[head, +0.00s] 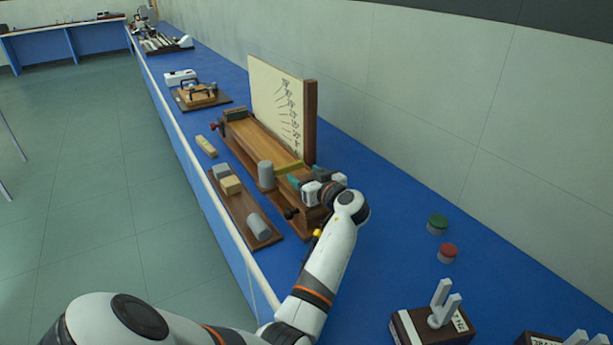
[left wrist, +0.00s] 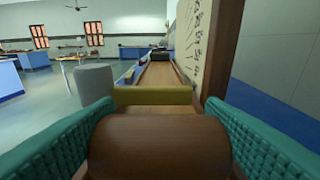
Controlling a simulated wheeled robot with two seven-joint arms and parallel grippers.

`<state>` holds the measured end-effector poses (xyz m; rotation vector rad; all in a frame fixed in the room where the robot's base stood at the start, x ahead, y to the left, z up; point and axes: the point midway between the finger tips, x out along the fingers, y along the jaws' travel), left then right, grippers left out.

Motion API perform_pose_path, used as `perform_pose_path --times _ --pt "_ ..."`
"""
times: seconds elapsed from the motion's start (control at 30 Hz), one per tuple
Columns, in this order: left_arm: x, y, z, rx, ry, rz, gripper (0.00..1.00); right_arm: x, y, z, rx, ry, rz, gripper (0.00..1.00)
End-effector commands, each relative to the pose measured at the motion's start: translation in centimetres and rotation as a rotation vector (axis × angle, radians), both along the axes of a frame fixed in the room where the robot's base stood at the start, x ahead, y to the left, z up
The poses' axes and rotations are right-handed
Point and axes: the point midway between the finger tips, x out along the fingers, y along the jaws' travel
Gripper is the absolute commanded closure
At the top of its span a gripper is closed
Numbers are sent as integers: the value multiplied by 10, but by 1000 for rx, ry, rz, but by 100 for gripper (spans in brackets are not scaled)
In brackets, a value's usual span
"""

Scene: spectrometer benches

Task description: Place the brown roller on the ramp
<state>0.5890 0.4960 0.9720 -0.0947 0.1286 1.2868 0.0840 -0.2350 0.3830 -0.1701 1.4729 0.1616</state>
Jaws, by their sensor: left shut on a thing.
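The brown roller (left wrist: 160,148) lies crosswise between the teal finger pads of my left gripper (left wrist: 160,140), which is shut on it. In the head view my left gripper (head: 298,183) is at the near end of the wooden ramp (head: 255,142); I cannot make out the roller there. In the left wrist view the ramp (left wrist: 162,76) runs away ahead of the roller, with an olive-yellow bar (left wrist: 152,95) across it just beyond the roller. I cannot tell whether the roller touches the ramp. My right gripper is not in view.
A grey cylinder (head: 265,174) stands beside the ramp. A wooden tray (head: 246,208) holds several blocks and a grey cylinder. A board with drawings (head: 278,105) stands along the ramp's wall side. Green (head: 437,224) and red (head: 447,252) round pieces sit on the blue bench to the right.

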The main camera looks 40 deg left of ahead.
Motion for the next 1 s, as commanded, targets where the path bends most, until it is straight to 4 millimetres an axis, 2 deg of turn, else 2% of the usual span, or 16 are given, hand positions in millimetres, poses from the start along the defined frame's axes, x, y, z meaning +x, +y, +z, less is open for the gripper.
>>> perform_pose_path --times 0.1,0.4,0.43,0.53,0.57,0.9,1.0 --pt "0 0 -4 1 0 -1 58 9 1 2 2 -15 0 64" --pt "0 0 -7 0 -2 -1 58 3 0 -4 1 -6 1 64" --pt "0 0 -6 -1 -2 -1 32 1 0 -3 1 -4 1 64" --pt "0 0 -6 0 -1 0 15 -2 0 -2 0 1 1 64" --pt "0 0 -6 0 -1 0 13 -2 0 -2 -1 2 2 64" --pt "0 0 -2 0 -1 0 13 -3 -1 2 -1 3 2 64" --pt "-3 -12 -3 -3 -1 -3 13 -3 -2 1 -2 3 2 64"
